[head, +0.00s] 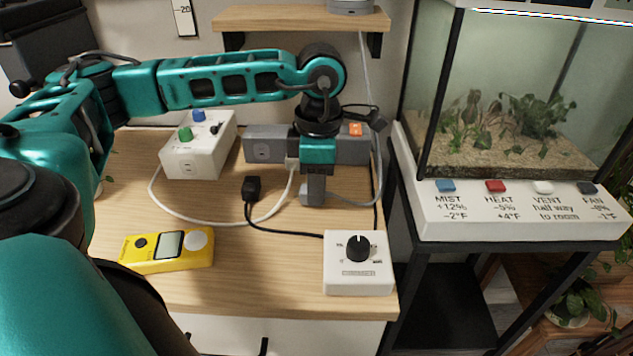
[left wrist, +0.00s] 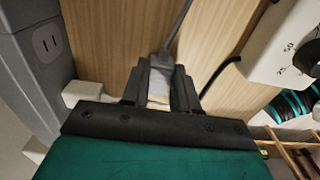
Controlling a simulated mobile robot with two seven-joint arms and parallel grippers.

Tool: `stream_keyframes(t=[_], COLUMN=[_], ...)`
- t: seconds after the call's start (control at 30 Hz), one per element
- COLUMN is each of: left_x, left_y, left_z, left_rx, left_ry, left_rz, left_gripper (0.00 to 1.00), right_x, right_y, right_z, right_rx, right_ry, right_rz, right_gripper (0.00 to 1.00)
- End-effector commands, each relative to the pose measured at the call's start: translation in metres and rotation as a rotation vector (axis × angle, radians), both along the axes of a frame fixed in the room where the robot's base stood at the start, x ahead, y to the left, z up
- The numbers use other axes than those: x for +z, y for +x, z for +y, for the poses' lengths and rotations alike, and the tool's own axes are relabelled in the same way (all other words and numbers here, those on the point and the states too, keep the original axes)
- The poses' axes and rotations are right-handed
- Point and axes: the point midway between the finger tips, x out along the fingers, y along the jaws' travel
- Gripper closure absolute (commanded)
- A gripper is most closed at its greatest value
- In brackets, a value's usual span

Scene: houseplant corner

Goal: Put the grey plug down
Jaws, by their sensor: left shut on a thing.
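My left gripper (head: 316,182) points down over the wooden tabletop, just in front of the grey power strip (head: 263,146). It is shut on the grey plug (head: 307,198). In the left wrist view the plug (left wrist: 160,77) sits between the two black fingers (left wrist: 160,92), with its grey cord leading away. The fingers hide part of the plug. The plug is low, close to the wood; I cannot tell whether it touches. My right gripper is not in view.
A black plug (head: 252,188) lies left of the gripper. A white dial box (head: 358,275) stands at front right, a yellow meter (head: 167,251) at front left, a white button box (head: 199,150) behind. A white plug (head: 291,163) is at the strip. Bare wood (head: 280,262) lies in front.

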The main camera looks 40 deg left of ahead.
Motion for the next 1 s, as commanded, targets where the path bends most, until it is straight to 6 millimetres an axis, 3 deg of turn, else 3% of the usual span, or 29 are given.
stream_keyframes(t=[0.13,0.17,0.4,0.77,0.87,1.0], left_x=[-0.007,-0.006,-0.005,0.002,0.014,0.046], left_y=[0.0,0.0,0.0,0.0,0.001,0.002], left_z=[0.0,0.0,0.0,0.0,-0.001,-0.002], left_rx=[-0.001,-0.001,-0.001,0.0,-0.001,-0.001], left_ry=[0.0,0.0,0.0,0.0,-0.001,-0.002], left_rz=[0.001,0.001,0.0,-0.001,-0.003,-0.004], left_gripper=[1.0,0.7,0.47,0.46,0.46,0.46], right_x=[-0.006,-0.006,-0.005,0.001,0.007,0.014], right_y=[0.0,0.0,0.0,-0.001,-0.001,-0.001], right_z=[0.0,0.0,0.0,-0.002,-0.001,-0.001], right_rx=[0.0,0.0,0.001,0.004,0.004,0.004], right_ry=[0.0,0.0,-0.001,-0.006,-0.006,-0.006], right_rz=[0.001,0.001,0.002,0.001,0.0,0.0], right_gripper=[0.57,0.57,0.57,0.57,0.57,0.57])
